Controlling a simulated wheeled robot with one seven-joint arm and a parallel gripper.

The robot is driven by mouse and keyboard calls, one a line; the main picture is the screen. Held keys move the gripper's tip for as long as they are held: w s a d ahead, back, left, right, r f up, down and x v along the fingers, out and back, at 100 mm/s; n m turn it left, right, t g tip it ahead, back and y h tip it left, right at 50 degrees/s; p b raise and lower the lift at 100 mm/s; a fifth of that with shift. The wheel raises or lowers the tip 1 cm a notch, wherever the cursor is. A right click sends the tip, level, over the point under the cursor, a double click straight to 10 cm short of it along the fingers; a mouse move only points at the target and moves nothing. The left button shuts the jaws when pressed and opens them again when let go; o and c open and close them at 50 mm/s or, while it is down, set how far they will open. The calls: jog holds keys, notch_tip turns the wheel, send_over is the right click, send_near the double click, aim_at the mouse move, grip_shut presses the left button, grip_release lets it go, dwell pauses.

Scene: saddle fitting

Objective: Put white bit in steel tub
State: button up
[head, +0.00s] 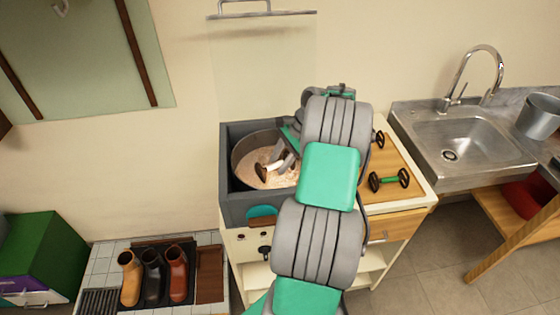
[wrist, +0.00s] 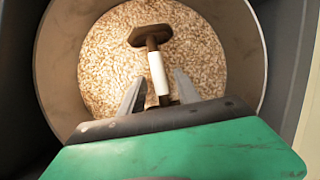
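The white bit (wrist: 158,73), a white bar with dark brown ends, is over or on the pale grain inside a round metal-walled tub (wrist: 250,45). I cannot tell whether it touches the grain. In the head view, the bit (head: 274,167) shows inside the same round tub (head: 240,152), set in a grey box. My gripper (wrist: 158,88) reaches into the tub with its fingers apart, one on each side of the bit's near end. Gaps show between the fingers and the bit. In the head view, my gripper (head: 284,158) is partly hidden by my arm.
A green bit (head: 390,180) and another dark-ended bit (head: 378,140) lie on the wooden counter (head: 395,155) right of the tub. A steel sink (head: 460,140) and a grey metal bucket (head: 540,116) stand farther right. Boots (head: 153,275) stand at lower left.

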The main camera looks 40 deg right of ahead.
jog(key=shift+r, duration=0.1)
jog(key=p+v, duration=0.4)
jog(key=v, duration=0.8)
jog(key=w+a+r+n+h, duration=0.1)
jog(key=w+a+r+n, duration=0.15)
jog(key=a, duration=0.45)
jog(key=w+a+r+n, duration=0.2)
jog(key=a+r+n, duration=0.1)
jog(key=a, duration=0.4)
jog(key=w+a+r+n+h, duration=0.1)
jog(key=w+a+r+n, duration=0.15)
jog(key=a, duration=0.45)
jog(key=s+a+r+n, duration=0.2)
jog(key=s+a+n, duration=0.4)
jog(key=a, duration=0.5)
jog(key=s+a+f+n+t+h, duration=0.1)
jog(key=s+a+f+n+h, duration=0.1)
jog(key=s+a+n, duration=0.2)
jog(key=s+n, duration=0.2)
jog(key=s, duration=0.2)
jog(key=shift+a+f+t, duration=0.3)
jog(key=shift+a+f, duration=0.05)
jog(key=shift+f, duration=0.05)
